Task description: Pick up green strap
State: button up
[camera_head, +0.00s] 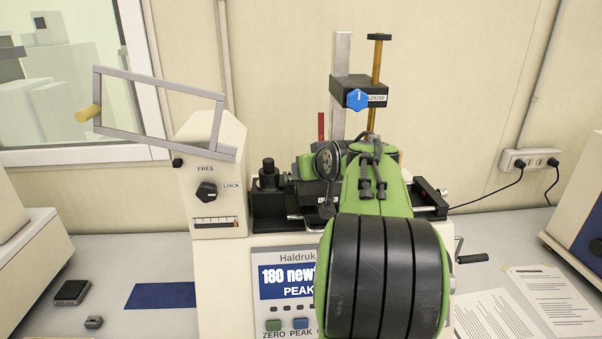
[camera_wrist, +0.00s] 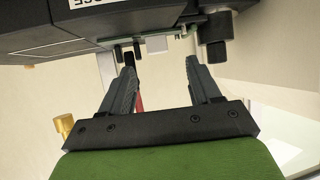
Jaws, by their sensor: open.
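My gripper (camera_wrist: 160,62) is open in the wrist view, its two dark ribbed fingers apart with nothing held between them. A thin green strip (camera_wrist: 152,39) shows under a black block (camera_wrist: 135,15), just beyond the fingertips. It may be the green strap; too little of it shows to be sure. In the head view, my green and black arm reaches over the tester and hides much of its middle. I cannot make out the strap or my fingertips clearly there.
The tester has a cream housing (camera_head: 214,165) with a lever frame, a partly covered display (camera_head: 284,283), and a black block with a blue knob (camera_head: 358,99) on an upright post. A crank (camera_head: 473,258) sticks out right. Papers (camera_head: 492,315) and a blue mat (camera_head: 161,295) lie on the bench.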

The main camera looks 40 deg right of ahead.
jog(key=p+x, duration=0.1)
jog(key=x, duration=0.4)
jog(key=shift+w+d+f+p, duration=0.2)
jog(key=shift+d+p, duration=0.05)
jog(key=shift+p, duration=0.1)
jog(key=shift+s+a, duration=0.15)
jog(key=shift+s, duration=0.05)
jog(key=shift+c, duration=1.1)
jog(key=c, duration=0.9)
